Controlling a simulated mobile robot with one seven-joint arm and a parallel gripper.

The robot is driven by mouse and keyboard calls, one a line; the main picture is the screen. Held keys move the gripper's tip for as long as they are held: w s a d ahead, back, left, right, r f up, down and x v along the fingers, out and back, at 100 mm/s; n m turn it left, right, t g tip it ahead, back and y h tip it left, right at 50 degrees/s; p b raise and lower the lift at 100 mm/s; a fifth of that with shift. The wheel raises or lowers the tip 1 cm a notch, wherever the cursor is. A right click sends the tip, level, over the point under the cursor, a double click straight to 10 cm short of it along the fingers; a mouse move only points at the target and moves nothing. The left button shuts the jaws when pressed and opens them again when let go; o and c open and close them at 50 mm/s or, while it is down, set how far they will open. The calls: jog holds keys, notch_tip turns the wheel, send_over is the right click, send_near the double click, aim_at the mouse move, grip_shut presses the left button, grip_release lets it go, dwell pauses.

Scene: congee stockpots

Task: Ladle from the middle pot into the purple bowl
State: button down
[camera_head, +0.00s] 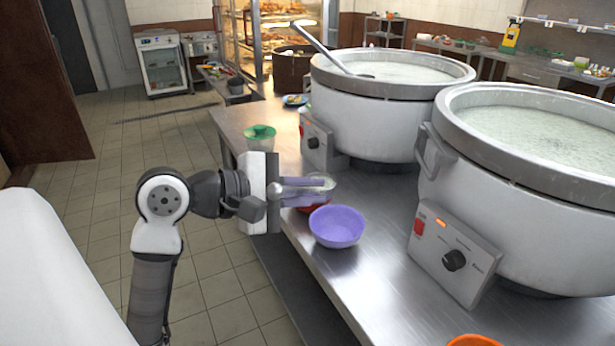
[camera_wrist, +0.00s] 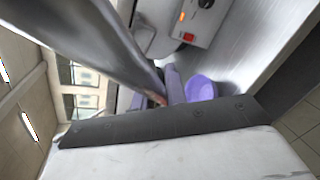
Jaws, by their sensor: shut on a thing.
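The middle pot (camera_head: 375,125) is a large white stockpot full of pale congee. A steel ladle (camera_head: 318,45) leans in it, its handle over the far-left rim and its bowl at the congee's surface. The purple bowl (camera_head: 337,228) sits upright on the steel counter and looks empty. It also shows in the wrist view (camera_wrist: 201,88). My gripper (camera_head: 312,189) is just behind and left of the purple bowl, above the counter. Its purple fingers are shut on a clear cup-like thing (camera_head: 321,181), partly hidden by them. A grey bar (camera_wrist: 95,45) crosses the wrist view; I cannot tell what it is.
A red bowl (camera_head: 317,207) lies under my fingers, mostly hidden. A green-topped cup (camera_head: 260,138) stands at the counter's left edge. Another white pot (camera_head: 510,225) fills the right, and a dark pot (camera_head: 288,72) stands behind. An orange bowl (camera_head: 474,341) is at the bottom edge.

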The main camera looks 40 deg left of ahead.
notch_tip(320, 180, down, 3)
jog(key=shift+f+b, duration=0.1)
jog(key=shift+b, duration=1)
jog(key=shift+f+b, duration=0.6)
jog(key=shift+b, duration=0.6)
jog(key=shift+a+f+m+g+b, duration=0.15)
jog(key=shift+m+g+b, duration=0.35)
jog(key=shift+m+g, duration=0.35)
jog(key=shift+a+r+m+g+b, duration=0.15)
jog(key=shift+m+g+b, duration=0.35)
jog(key=shift+m+g, duration=0.3)
jog(key=shift+f, duration=0.1)
